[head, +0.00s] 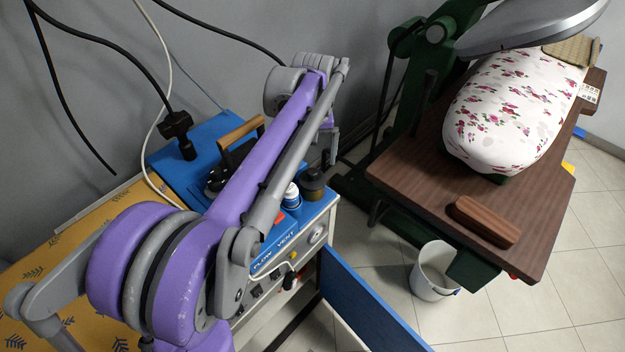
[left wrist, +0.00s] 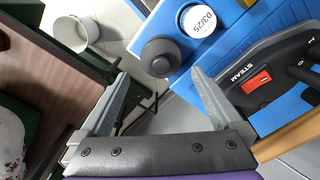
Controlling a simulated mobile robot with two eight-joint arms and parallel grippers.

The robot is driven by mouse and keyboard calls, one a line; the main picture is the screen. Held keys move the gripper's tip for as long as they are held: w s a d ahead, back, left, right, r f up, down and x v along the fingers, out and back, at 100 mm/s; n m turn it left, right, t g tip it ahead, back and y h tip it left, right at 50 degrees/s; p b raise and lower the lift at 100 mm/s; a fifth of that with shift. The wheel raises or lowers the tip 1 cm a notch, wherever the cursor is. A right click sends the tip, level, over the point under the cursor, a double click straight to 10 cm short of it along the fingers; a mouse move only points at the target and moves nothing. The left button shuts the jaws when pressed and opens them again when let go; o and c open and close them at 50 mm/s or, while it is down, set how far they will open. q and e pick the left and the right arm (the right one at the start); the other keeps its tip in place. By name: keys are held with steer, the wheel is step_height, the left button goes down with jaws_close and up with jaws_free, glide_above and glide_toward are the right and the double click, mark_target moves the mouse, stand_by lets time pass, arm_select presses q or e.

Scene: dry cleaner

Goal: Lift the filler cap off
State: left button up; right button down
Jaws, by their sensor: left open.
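The dark round filler cap (head: 313,180) sits at the right corner of the blue-topped steam unit (head: 193,148). In the left wrist view the cap (left wrist: 160,56) shows from above, just past the gap between my fingertips. My left gripper (head: 331,148) is open and empty, above and behind the cap in the head view. Its two grey fingers (left wrist: 161,73) are apart and point toward the cap; I cannot tell the exact height. My left arm covers part of the unit in the head view. My right gripper is not in view.
A white-topped container (head: 292,195) marked 03/25 stands close beside the cap. A wooden handle (head: 241,130) is on the unit. A brown press table (head: 405,165) with a floral padded form (head: 510,110) and a white bucket (head: 434,272) stand to the right.

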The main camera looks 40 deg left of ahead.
mark_target(313, 171)
arm_select(q)
step_height(313, 171, down, 7)
steer(key=shift+a+r, duration=0.15)
steer(key=shift+r, duration=0.05)
steer(key=shift+c, duration=0.2)
steer(key=c, duration=1)
steer(key=shift+r, duration=0.1)
